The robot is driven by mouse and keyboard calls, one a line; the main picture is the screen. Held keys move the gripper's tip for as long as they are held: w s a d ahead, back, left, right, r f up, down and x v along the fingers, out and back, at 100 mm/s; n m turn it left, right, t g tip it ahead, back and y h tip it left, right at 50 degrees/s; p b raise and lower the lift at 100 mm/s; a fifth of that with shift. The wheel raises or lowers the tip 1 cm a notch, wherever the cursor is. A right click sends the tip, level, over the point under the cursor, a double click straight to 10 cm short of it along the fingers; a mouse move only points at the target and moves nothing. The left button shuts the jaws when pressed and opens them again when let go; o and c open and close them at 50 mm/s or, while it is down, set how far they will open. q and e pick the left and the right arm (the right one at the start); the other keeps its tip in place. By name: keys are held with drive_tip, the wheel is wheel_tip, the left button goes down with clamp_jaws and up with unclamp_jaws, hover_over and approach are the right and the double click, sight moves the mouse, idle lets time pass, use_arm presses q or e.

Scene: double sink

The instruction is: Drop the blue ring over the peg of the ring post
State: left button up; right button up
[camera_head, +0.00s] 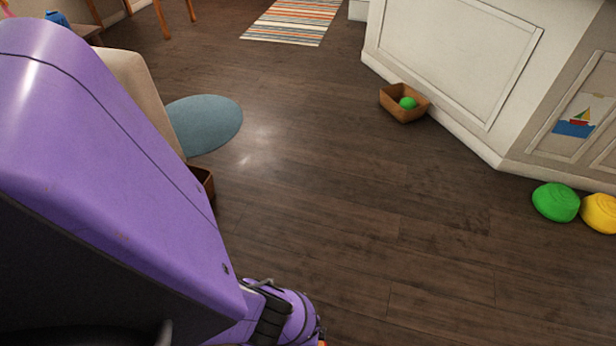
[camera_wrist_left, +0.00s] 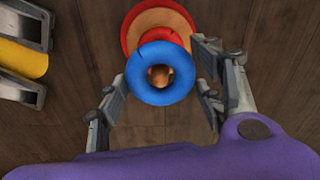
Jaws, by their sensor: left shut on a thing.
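The blue ring (camera_wrist_left: 140,80) is between the fingers of my left gripper (camera_wrist_left: 160,92) in the left wrist view, and the gripper is shut on it. Behind it is the ring post (camera_wrist_left: 145,20), with a wide orange part and a red part. A wooden tip, apparently the peg, shows through the ring's hole. I cannot tell the height between the ring and the peg. In the head view my purple left arm reaches down to the bottom edge, and the ring, the post and the fingers are out of sight.
A yellow thing (camera_wrist_left: 22,60) with grey metal parts is at the left edge of the wrist view. A brown box (camera_head: 401,112) with a green ball (camera_head: 408,103) stands by the white cabinet. Green (camera_head: 556,202) and yellow (camera_head: 600,212) domes lie at the right. The middle floor is clear.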

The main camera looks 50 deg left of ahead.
drive_tip(key=shift+s, duration=0.2)
use_arm(q)
drive_tip(key=o, duration=1.2)
use_arm(e)
drive_tip(key=shift+s+f, duration=0.1)
drive_tip(key=shift+f, duration=0.05)
use_arm(q)
drive_tip(key=shift+r, duration=0.1)
